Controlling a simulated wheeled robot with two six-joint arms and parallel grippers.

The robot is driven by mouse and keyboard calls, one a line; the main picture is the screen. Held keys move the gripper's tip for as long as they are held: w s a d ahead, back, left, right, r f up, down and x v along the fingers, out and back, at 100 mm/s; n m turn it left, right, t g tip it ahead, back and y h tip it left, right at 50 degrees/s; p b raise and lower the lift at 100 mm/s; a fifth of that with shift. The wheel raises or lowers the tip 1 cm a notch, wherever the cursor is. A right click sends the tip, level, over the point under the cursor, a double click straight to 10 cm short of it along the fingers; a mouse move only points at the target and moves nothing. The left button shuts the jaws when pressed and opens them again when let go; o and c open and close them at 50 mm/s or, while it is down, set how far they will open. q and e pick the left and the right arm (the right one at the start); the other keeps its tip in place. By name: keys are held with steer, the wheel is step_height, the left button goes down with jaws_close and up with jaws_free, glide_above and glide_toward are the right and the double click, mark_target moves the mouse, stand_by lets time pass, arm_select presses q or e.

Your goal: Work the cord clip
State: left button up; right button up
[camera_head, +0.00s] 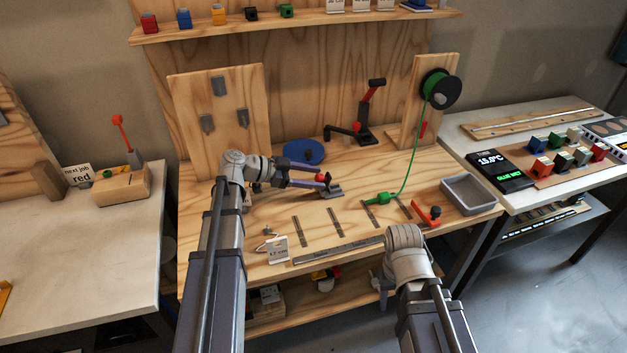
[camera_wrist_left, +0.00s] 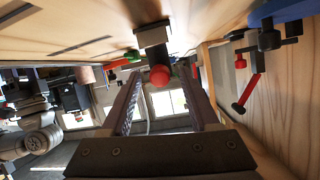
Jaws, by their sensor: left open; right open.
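A small grey clip-like fixture with a red knob (camera_head: 320,177) stands on the wooden bench; I take it to be the cord clip. In the left wrist view, its red ball (camera_wrist_left: 160,76) sits between my finger ends, under a dark block. My left gripper (camera_head: 325,182) is open, with its fingers on either side of the knob; contact cannot be told. A green cord (camera_head: 414,150) runs from the reel (camera_head: 440,88) down to a green connector (camera_head: 380,198) on the bench, right of the clip. My right gripper (camera_head: 383,284) is low at the bench's front edge, its fingers partly hidden by the wrist.
A label card (camera_head: 278,249) stands at the front.

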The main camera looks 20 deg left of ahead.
arm_select(q)
steer(key=shift+w+d, duration=0.1)
steer(key=shift+c, duration=0.2)
jaws_close()
stand_by(0.4)
